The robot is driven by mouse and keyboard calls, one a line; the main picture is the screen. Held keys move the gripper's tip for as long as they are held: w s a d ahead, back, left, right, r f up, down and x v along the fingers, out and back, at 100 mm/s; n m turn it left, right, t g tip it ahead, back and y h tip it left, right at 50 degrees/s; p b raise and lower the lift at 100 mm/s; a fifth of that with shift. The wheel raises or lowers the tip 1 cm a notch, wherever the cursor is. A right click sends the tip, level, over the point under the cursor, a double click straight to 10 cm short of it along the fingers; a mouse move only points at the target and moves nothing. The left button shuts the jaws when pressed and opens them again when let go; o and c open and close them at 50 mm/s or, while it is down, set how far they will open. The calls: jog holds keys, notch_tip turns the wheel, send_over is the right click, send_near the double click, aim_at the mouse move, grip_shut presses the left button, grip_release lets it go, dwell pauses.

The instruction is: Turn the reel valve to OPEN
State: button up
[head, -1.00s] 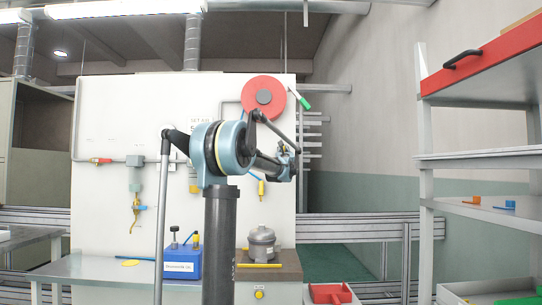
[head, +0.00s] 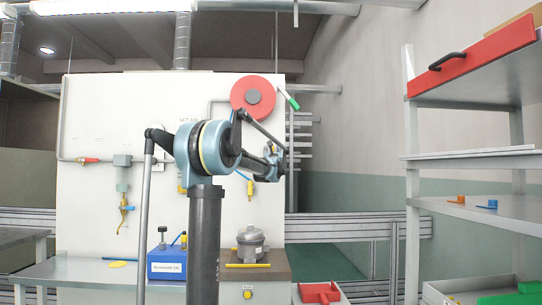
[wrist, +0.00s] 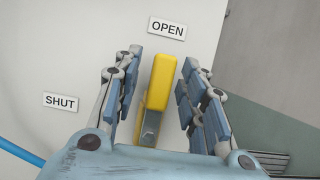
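The yellow valve lever (wrist: 158,82) stands nearly upright in the wrist view. Its top end points up to the OPEN label (wrist: 167,29). The SHUT label (wrist: 61,101) is lower left of it. My gripper (wrist: 158,90) has its two fingers apart, one on each side of the lever, with a visible gap on both sides. In the head view my gripper (head: 273,163) is in front of the white panel's right edge, below the red reel (head: 252,97). I cannot make out the lever there; the gripper appears to hide it.
The white panel (head: 100,110) carries pipes and hanging tools. A blue hose (wrist: 22,153) runs at lower left in the wrist view. A shelf rack (head: 470,155) stands at right.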

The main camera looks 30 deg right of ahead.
jog(key=v, duration=1.2)
jog(key=shift+f, duration=0.1)
jog(key=shift+w+a, duration=0.1)
jog(key=shift+w, duration=0.05)
